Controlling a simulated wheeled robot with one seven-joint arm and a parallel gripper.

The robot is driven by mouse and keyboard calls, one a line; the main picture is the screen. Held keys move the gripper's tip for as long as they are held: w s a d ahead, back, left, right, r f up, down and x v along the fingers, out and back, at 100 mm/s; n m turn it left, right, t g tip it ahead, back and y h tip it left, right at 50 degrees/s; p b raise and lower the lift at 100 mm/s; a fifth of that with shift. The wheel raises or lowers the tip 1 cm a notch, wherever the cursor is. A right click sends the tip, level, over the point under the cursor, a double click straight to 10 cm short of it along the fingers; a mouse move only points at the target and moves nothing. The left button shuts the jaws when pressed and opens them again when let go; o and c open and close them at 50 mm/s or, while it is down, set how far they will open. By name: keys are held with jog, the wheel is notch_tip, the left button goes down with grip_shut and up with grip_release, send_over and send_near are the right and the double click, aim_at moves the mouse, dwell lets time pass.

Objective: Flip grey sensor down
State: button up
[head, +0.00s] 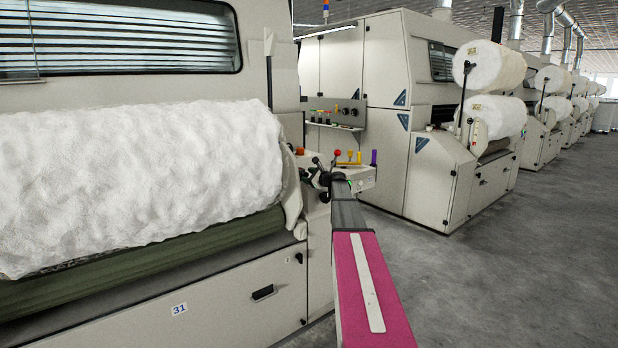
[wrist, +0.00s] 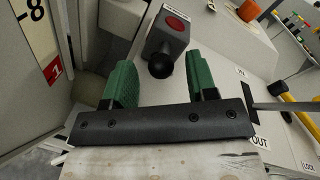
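A grey box (wrist: 170,28) with a red disc on its face and a black ball knob (wrist: 161,63) at its lower end shows in the wrist view; it appears to be the grey sensor. A small label on it is too blurred to read. My gripper (wrist: 160,72) is open, its two green-padded fingers apart on either side of the knob. I cannot tell whether either finger touches it. In the head view my gripper (head: 322,174) is small and dark at the control box, and I cannot make out the sensor there.
The pale control box (head: 362,177) carries a red ball lever (head: 338,154), a yellow handle (head: 349,163) and a purple handle (head: 373,158). An orange knob (wrist: 248,10) stands near the sensor. The big white roll (head: 140,180) lies left; the grey floor (head: 500,270) at right is clear.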

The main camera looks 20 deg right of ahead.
jog(key=v, duration=1)
jog(key=shift+s+d, duration=0.15)
jog(key=shift+s, duration=0.25)
